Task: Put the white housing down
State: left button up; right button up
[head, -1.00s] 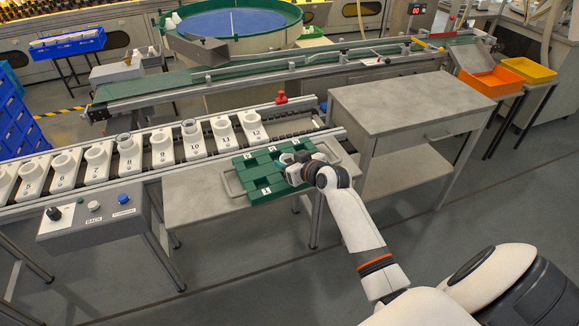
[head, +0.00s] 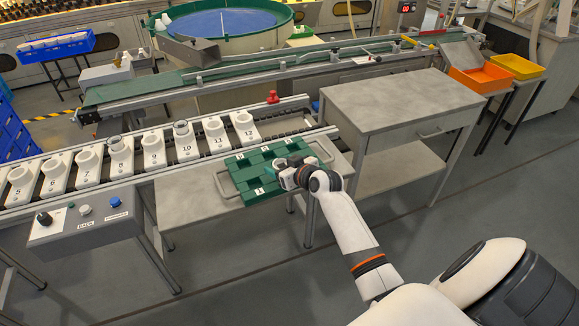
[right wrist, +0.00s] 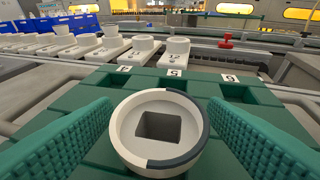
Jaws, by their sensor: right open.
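The white housing (right wrist: 158,128) is a round cup with a square hole and a dark stretch along its rim. In the right wrist view it stands upright between the two green finger pads of my right gripper (right wrist: 158,135). The pads are spread, with a gap to the cup on both sides. It is over the green tray (right wrist: 75,92); its base is hidden, so I cannot tell how it is seated. In the head view my right gripper (head: 287,176) is at the right part of the green tray (head: 243,178) and hides much of it. My left gripper is not in view.
The tray has metal handles and numbered pockets; it lies on a grey table (head: 190,207). Behind it a rail (head: 30,217) carries several numbered white holders. A red knob (head: 272,97) stands at the rail's end. A grey cabinet (head: 400,100) stands to the right with a bare top.

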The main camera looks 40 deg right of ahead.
jog(key=v, duration=1.2)
jog(key=s+a+f+g, duration=0.1)
jog(key=s+f+g, duration=0.15)
jog(key=f, duration=0.75)
jog(key=s+a+f+m+g, duration=0.15)
jog(key=s+f, duration=0.25)
jog(key=f, duration=0.7)
jog(key=s+a+f+g, duration=0.2)
jog(key=s+f, duration=0.1)
jog(key=f, duration=0.7)
jog(key=s+a+f+n+g, duration=0.1)
jog(key=s+a+f+g, duration=0.1)
jog(key=s+f, duration=0.4)
jog(key=s+a+f+n+g, duration=0.1)
jog(key=s+a+f, duration=0.3)
jog(key=s, duration=1.1)
jog(key=s+a+f+n+g, duration=0.1)
jog(key=s+a+f+g, duration=0.2)
jog(key=s+f, duration=0.7)
jog(key=shift+s+a, duration=0.5)
jog(key=shift+s, duration=0.15)
jog(key=shift+n, duration=0.25)
